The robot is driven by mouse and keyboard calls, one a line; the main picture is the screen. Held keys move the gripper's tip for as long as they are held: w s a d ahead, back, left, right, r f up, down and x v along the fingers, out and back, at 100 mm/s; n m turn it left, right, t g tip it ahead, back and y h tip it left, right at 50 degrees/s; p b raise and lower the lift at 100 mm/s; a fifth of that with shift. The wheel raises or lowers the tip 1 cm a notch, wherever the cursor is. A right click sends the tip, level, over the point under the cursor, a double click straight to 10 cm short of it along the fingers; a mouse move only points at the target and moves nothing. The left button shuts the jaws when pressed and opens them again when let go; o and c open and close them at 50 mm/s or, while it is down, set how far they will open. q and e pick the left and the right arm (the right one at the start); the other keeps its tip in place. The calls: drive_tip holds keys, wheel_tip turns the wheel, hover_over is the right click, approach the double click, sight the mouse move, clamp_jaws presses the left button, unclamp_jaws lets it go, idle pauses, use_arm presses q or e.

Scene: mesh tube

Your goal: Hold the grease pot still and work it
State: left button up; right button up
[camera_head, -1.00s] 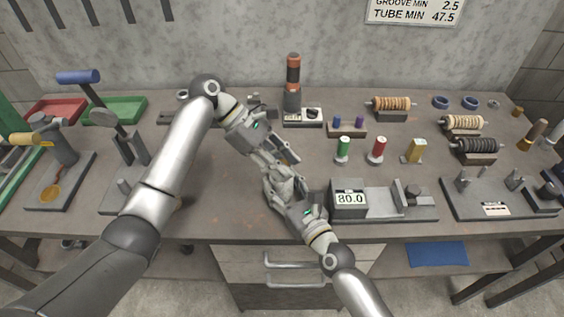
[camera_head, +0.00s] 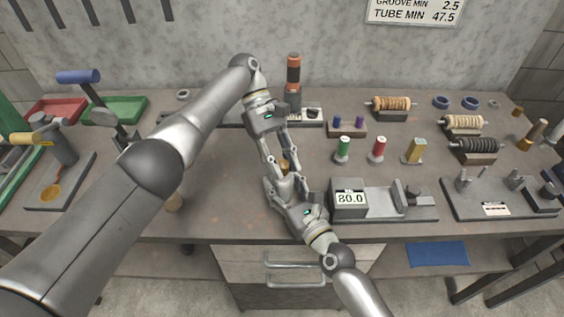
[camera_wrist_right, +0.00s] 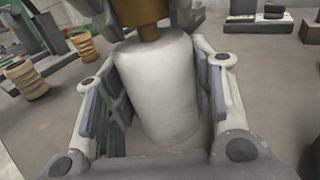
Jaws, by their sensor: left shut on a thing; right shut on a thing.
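The grease pot (camera_wrist_right: 160,90) is a pale cylinder with a brass upper part (camera_wrist_right: 143,14) in the right wrist view. My right gripper (camera_wrist_right: 160,95) is shut on the pot's pale body, one finger on each side. In the head view the pot stands upright at the bench's front middle, mostly hidden by the fingers; the brass part (camera_head: 285,166) shows a little. My left gripper (camera_head: 282,168) reaches down from behind and is shut on the brass part above the right gripper (camera_head: 284,190). Dark fingertips flank the brass in the wrist view.
A black and orange bottle (camera_head: 293,80) stands at the back.

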sight(282, 163)
use_arm(q)
drive_tip(key=shift+m, duration=0.3)
idle(0.4)
drive_tip(key=o, duration=1.1)
drive_tip(key=shift+c, duration=0.2)
drive_tip(key=shift+r, duration=0.1)
wheel_tip(282, 163, up, 10)
drive_tip(key=shift+f, duration=0.15)
